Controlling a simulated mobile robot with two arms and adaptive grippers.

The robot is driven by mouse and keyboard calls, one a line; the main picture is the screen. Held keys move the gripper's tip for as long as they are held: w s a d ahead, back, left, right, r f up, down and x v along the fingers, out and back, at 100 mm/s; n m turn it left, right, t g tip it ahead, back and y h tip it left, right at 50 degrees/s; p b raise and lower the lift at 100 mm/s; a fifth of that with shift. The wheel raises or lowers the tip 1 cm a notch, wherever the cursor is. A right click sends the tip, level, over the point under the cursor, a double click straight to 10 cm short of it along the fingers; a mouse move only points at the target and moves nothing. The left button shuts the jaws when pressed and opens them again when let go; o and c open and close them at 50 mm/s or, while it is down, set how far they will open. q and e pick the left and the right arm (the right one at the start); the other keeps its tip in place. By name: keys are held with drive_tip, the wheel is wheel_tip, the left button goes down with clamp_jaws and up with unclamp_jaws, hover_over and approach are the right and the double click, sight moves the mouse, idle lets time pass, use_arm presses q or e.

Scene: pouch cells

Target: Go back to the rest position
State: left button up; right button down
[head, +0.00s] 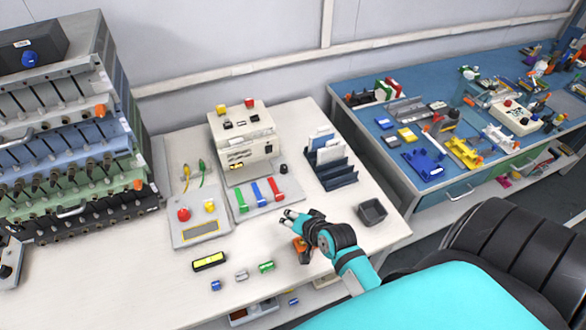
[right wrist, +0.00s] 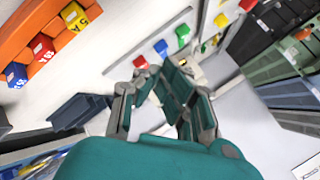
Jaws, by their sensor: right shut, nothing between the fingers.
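My right gripper (head: 290,216) reaches in from the lower right over the white table (head: 330,225). Its teal and grey fingers are shut with nothing between them, just in front of the panel with blue, green and red pieces (head: 262,196). In the right wrist view the gripper's fingers (right wrist: 160,75) show near the middle, above the pale table surface. My left gripper is not in view.
A slotted dark blue rack (head: 333,172) and a dark grey tray (head: 372,211) stand right of the gripper. A yellow-black piece (head: 209,262) and small cylinders lie at the table's front. A control box (head: 200,222) is at left. A cluttered blue bench (head: 400,125) stands at right.

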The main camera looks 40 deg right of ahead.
drive_tip(key=shift+s+a+n+g, duration=0.3)
drive_tip(key=shift+s+a+n, duration=0.1)
drive_tip(key=shift+s+n, duration=0.15)
